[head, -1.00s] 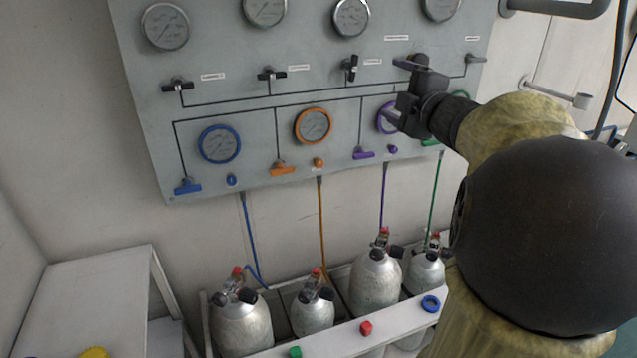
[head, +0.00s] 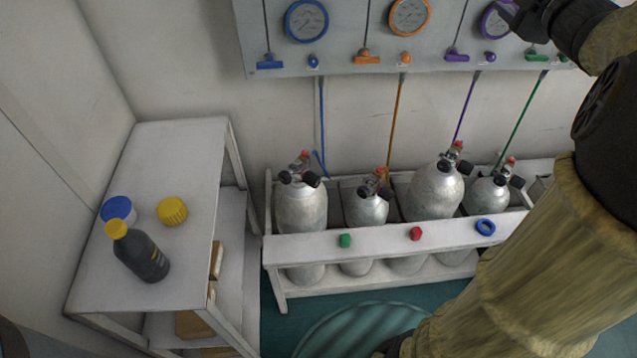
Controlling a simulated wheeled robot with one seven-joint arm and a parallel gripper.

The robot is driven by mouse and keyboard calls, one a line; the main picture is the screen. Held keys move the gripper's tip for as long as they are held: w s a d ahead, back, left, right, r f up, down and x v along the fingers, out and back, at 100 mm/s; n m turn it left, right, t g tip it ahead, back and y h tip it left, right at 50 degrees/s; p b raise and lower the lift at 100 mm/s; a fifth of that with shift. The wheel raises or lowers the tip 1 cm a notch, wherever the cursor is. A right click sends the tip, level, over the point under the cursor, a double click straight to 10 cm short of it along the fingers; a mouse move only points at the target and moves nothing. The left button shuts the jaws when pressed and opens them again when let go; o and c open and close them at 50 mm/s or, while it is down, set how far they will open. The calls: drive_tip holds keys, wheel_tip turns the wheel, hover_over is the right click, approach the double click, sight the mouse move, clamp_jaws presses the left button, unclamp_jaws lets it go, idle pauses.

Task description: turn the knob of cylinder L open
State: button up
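Several silver cylinders stand in a white rack in the head view: one at the left (head: 302,208), a shorter one (head: 366,205), a larger one (head: 436,190) and one at the right (head: 487,194). Each has a valve on top with a red part and dark knobs. I can read no letters on them, so I cannot tell which is cylinder L. My gripper (head: 522,14) is at the top right edge, in front of the panel and above the cylinders, apart from them. Its fingers are partly out of frame, and I cannot see whether they are open.
The grey panel (head: 350,61) has coloured gauges and handles, with hoses running down. The rack (head: 380,243) carries green, red and blue pieces on its front board. A white shelf (head: 165,160) at left holds a dark bottle (head: 143,257), a blue-and-white lid and a yellow lid.

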drive_tip(key=shift+w+f, duration=0.1)
drive_tip(key=shift+f, duration=0.1)
drive_tip(key=shift+c, duration=1.2)
drive_tip(key=s+a+f+m+g+h, duration=0.15)
drive_tip(key=a+f+m+g, duration=0.35)
drive_tip(key=f, duration=0.6)
drive_tip(key=s+a+f+m+g+h, duration=0.1)
drive_tip(key=s+a+f+m+g, duration=0.15)
drive_tip(key=a+f+m, duration=0.65)
drive_tip(key=s+a+f+m+g+y, duration=0.1)
drive_tip(key=s+a+f+g, duration=0.2)
drive_tip(key=s+f, duration=0.4)
drive_tip(key=s+a+f+m+g+y, duration=0.1)
drive_tip(key=s+a+f+g, duration=0.3)
drive_tip(key=s+f, duration=0.4)
drive_tip(key=shift+f+m+g, duration=0.3)
drive_tip(key=shift+f+g, duration=0.15)
drive_tip(key=shift+f, duration=0.15)
drive_tip(key=shift+w+a, duration=0.1)
drive_tip(key=c, duration=0.5)
drive_tip(key=shift+w, duration=0.2)
